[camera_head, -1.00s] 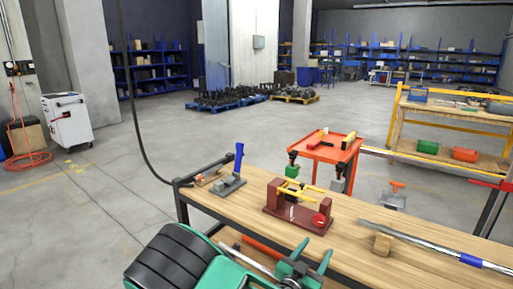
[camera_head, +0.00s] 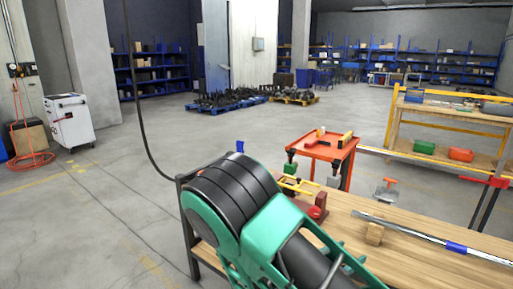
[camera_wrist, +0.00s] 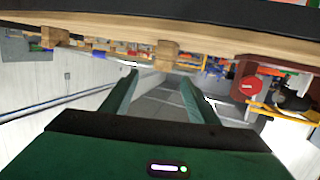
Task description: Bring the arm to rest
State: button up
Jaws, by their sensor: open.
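My gripper shows in the wrist view (camera_wrist: 159,77) with its two green fingers apart and nothing between them. In the head view my raised arm fills the lower middle, so I cannot make out the fingertips clearly there. The dark red screw jack (camera_head: 318,210) with yellow bars (camera_head: 298,185) stands on the wooden bench (camera_head: 345,232), partly hidden behind my arm. Its round red knob (camera_wrist: 247,86) shows at the right of the wrist view, apart from the fingers. A blue handle tip (camera_head: 240,146) shows above my arm; the rest of that tool is hidden.
A metal bar with a blue band (camera_head: 456,247) lies over a wooden block (camera_head: 375,232) on the bench's right. An orange table (camera_head: 325,147) stands behind the bench. A yellow-framed workbench (camera_head: 448,112) is at the right.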

jog(key=s+d+r+m+g+y, duration=0.1)
jog(key=s+d+r+g+y, duration=0.15)
jog(key=s+d+g, duration=0.35)
jog(key=s+d+r+m+g+y, duration=0.1)
jog(key=s+d+g+y, duration=0.25)
jog(key=s+d, duration=0.5)
jog(key=s+a+r+n+y, duration=0.1)
jog(key=s+r+n+y, duration=0.2)
jog(key=s+r, duration=0.2)
jog(key=s+r+n+y, duration=0.3)
jog(key=s+r+y, duration=0.1)
jog(key=s, duration=0.7)
jog(key=shift+s+a+r, duration=0.2)
jog(key=shift+a+r, duration=0.15)
jog(key=shift+r, duration=0.45)
